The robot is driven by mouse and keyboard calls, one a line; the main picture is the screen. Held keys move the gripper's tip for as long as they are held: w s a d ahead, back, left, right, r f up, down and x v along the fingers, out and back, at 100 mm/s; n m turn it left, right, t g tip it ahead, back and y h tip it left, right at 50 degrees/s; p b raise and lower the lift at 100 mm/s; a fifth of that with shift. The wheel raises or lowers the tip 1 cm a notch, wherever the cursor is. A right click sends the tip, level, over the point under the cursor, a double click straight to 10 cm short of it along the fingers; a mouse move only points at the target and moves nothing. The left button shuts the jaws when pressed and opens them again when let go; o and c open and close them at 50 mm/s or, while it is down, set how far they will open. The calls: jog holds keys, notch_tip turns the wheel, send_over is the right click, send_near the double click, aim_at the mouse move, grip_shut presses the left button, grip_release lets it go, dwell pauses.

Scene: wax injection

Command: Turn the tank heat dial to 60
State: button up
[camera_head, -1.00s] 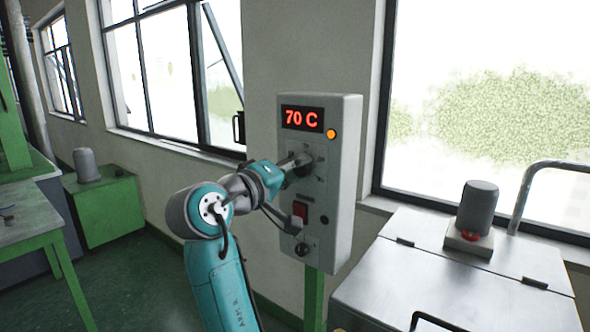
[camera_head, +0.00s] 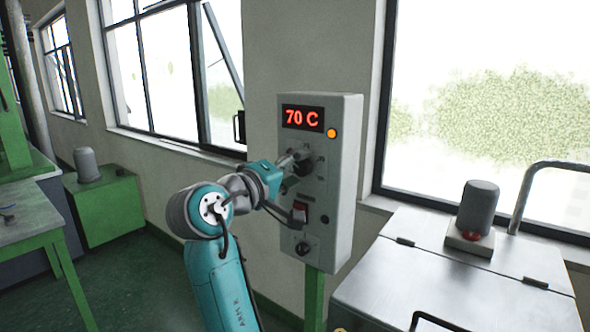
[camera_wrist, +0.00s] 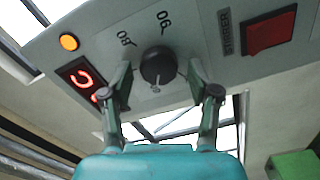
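The head view shows my gripper (camera_head: 294,164) close to the box face.
A red switch (camera_head: 300,212) and a lower black knob (camera_head: 302,248) sit under the dial. An orange lamp (camera_head: 332,133) is beside the display. A metal tank (camera_head: 440,280) with a lid stands at the right.

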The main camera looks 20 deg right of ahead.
jog(key=v, duration=1.2)
dwell(0.3)
